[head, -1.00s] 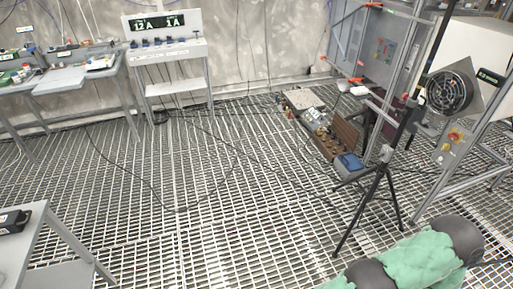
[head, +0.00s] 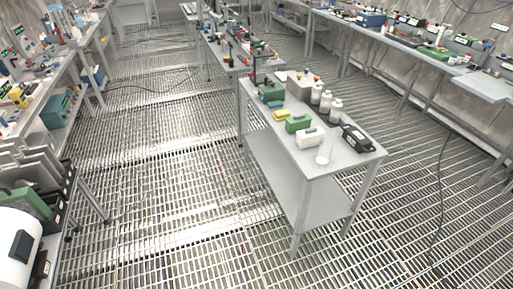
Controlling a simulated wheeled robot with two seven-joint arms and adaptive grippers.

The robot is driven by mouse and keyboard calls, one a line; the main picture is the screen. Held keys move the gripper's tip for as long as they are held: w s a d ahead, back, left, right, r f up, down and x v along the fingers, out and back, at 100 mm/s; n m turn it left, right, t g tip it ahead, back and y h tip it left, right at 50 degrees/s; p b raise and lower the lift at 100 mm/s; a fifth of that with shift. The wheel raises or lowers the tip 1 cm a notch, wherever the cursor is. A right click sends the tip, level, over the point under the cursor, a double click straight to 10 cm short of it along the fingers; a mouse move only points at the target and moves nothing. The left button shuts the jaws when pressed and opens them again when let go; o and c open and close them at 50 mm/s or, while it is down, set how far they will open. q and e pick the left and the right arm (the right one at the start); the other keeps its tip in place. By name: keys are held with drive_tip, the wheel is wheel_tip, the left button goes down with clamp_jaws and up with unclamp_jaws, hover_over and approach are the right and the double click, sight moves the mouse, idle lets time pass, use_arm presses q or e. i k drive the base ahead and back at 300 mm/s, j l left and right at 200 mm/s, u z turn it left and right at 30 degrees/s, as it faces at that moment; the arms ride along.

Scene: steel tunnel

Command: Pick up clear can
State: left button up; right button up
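A pale, see-through-looking container (head: 324,152) stands near the front edge of the grey table (head: 322,168) in the middle right of the head view. It may be the clear can, but it is too small to be sure. A white canister (head: 311,137) lies or stands just behind it, and a black case (head: 356,138) is to its right. Neither of my grippers shows in the view.
Green (head: 298,123) and yellow (head: 282,115) items and several white bottles (head: 335,108) share the tabletop. A long bench (head: 400,40) lines the right wall; another bench (head: 55,100) runs along the left. Open grating floor (head: 170,170) lies left of the table.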

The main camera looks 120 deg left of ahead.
sight(325, 149)
drive_tip(key=u, duration=3.6)
drive_tip(key=i+l+u, duration=0.15)
drive_tip(key=u, duration=0.15)
drive_tip(key=i+l+u, duration=0.25)
drive_tip(key=i, duration=0.15)
